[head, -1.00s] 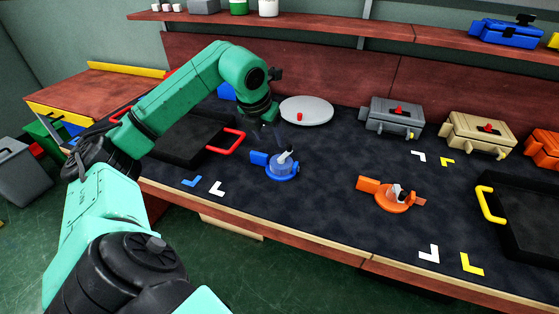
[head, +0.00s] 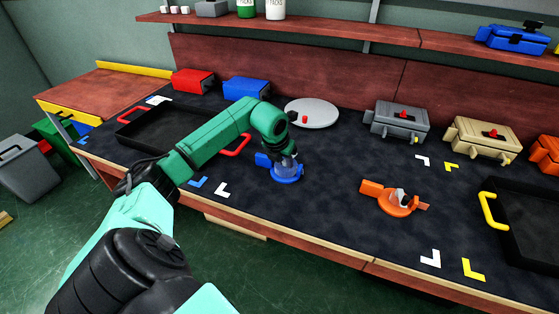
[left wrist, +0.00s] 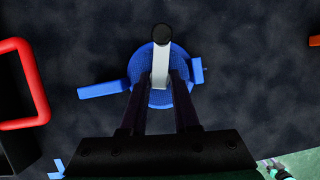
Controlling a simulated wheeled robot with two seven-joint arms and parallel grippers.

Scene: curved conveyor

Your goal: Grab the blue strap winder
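The blue strap winder (head: 287,177) sits on the dark mat, with a round base and a tab to its left. In the left wrist view it (left wrist: 105,89) has a pale upright lever (left wrist: 161,66) with a black knob. My left gripper (head: 284,158) is right over it. In the left wrist view the gripper's two dark fingers (left wrist: 158,90) are apart, reaching over the round blue base on either side of the lever's lower part. I cannot tell whether they touch it. My right gripper is not in view.
An orange winder (head: 394,200) stands to the right. A black tray with a red handle (head: 237,145) lies to the left, and one with a yellow handle (head: 487,209) to the right. A grey disc (head: 312,112) lies behind. The mat between the winders is clear.

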